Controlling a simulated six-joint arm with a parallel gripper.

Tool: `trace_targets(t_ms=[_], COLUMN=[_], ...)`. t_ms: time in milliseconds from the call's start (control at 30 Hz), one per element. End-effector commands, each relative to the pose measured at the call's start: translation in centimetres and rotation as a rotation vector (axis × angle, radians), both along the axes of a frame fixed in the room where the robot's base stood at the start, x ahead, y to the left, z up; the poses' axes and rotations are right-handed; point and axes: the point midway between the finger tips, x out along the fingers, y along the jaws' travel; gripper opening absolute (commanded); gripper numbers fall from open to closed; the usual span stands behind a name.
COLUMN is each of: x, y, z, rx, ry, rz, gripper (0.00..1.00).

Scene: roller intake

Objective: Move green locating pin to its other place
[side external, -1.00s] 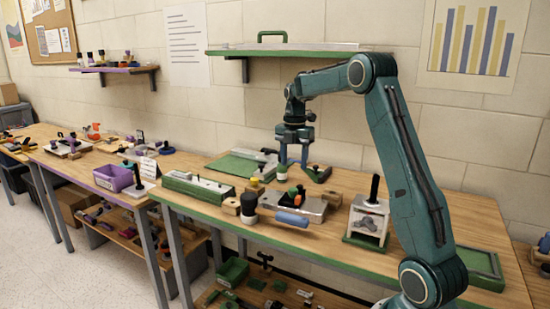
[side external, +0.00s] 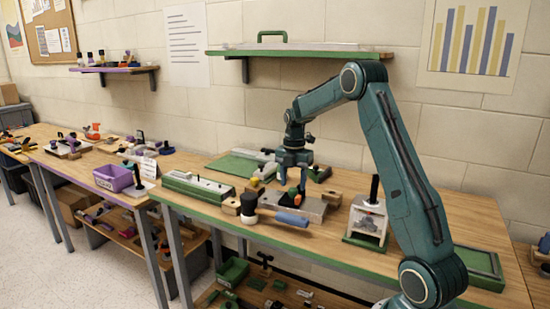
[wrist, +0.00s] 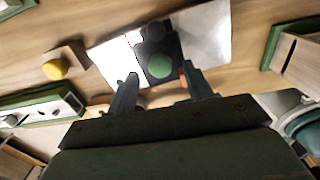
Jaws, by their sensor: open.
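The green locating pin (wrist: 159,67) shows in the wrist view as a round green top over a dark block (wrist: 152,38) on a bright metal plate (wrist: 208,35). My gripper (wrist: 160,73) is open, with one finger on each side of the pin in that picture; I cannot tell whether either touches it. In the side external view my gripper (side external: 292,186) is low over the metal plate (side external: 312,208), beside an orange part (side external: 295,197). The pin is not clear in that view.
A mallet-like tool with a blue handle (side external: 291,218) lies in front of the plate. A long green-edged fixture (side external: 198,186) is to the left, and a white box with a black post (side external: 368,220) to the right. A yellow-topped part (wrist: 55,69) stands nearby.

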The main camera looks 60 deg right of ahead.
Motion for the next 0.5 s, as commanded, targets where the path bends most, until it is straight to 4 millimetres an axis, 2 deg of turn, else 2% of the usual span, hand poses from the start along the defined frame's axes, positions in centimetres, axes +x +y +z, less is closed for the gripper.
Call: trace_targets(t_ms=[200, 500], x=[0.0, 0.0], y=[0.0, 0.0], z=[-1.6, -2.6], rx=[0.001, 0.001], ry=[0.001, 0.001], rz=[0.000, 0.000], gripper=[0.51, 0.51])
